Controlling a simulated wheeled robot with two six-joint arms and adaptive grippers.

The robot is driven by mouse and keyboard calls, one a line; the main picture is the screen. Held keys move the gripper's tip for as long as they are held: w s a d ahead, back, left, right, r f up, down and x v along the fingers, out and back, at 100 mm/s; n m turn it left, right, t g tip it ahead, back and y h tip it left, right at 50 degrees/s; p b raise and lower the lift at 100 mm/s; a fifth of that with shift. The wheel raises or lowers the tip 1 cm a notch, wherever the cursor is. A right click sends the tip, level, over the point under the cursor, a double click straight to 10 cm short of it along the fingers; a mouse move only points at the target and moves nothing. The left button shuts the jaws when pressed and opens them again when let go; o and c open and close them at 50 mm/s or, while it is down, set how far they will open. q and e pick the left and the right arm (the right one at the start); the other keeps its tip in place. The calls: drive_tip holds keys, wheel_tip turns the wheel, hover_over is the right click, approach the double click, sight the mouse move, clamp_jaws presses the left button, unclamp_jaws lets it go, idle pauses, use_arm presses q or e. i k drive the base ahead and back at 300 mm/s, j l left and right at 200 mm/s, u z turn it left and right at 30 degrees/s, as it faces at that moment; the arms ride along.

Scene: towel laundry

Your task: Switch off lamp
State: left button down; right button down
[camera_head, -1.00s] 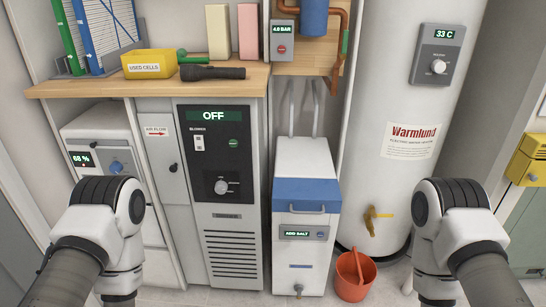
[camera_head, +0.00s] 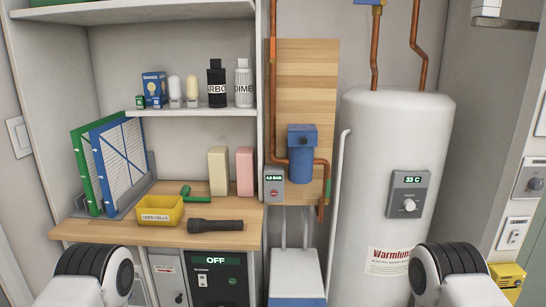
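No lit lamp is clearly seen in this view. A white wall switch plate (camera_head: 18,137) is on the left wall beside the shelving. A dark flashlight (camera_head: 215,225) lies on the wooden counter (camera_head: 100,232). A bulb box (camera_head: 154,84) and small bulbs (camera_head: 174,88) stand on the shelf above. My two arms show only as white and black joints at the bottom left and bottom right. Neither gripper is in view.
A yellow "USED CELLS" bin (camera_head: 161,213) and upright filters (camera_head: 112,160) stand on the counter. A blue filter housing (camera_head: 301,155) and a white water heater (camera_head: 385,150) are to the right.

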sight(514, 237)
drive_tip(key=z, duration=1.45)
